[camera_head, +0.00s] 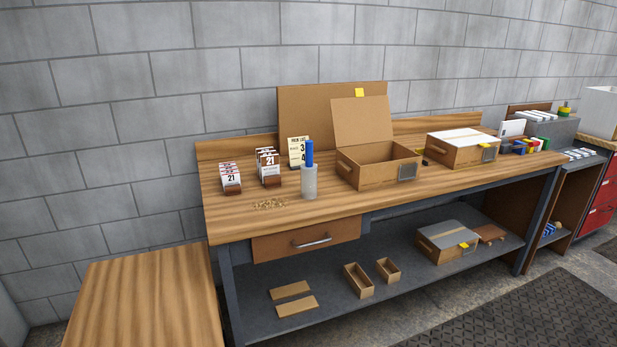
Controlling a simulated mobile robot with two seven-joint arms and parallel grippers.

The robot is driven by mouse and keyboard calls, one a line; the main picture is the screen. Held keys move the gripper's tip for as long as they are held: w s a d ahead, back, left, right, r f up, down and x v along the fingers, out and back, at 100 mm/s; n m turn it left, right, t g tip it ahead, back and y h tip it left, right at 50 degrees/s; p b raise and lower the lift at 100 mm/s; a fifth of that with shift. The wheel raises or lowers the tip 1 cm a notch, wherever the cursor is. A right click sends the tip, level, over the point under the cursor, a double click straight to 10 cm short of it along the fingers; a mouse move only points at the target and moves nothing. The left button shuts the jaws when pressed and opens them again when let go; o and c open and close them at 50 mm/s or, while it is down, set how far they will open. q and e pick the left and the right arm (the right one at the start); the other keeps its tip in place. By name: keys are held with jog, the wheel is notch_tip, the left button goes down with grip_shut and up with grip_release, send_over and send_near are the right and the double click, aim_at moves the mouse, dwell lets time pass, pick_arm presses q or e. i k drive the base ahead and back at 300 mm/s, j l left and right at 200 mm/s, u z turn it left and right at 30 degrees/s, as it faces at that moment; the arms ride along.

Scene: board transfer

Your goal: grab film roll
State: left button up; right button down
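What looks like the film roll (309,183), a pale grey upright cylinder with a blue handle-like rod (309,153) on top, stands near the front edge of the wooden workbench (230,215). It is left of the open cardboard box and in front of a small printed card stand (297,152). Nothing touches or covers it from the front. Neither of my grippers shows in the head view.
An open cardboard box (374,175) stands right of the roll, and a closed box (450,155) farther right. Card holders (231,183) and small loose pieces (269,204) lie to the left. A lower wooden table (145,305) is at the front left, its top clear.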

aim_at(308, 171)
jog(key=i+l, duration=0.2)
jog(key=i, duration=0.15)
jog(key=i+l, duration=0.15)
jog(key=i, duration=0.2)
jog(key=i+u, duration=0.1)
jog(key=u, duration=0.3)
jog(key=l+u, duration=0.1)
jog(key=u, duration=0.3)
jog(key=i+l+u, duration=0.1)
jog(key=u, duration=0.25)
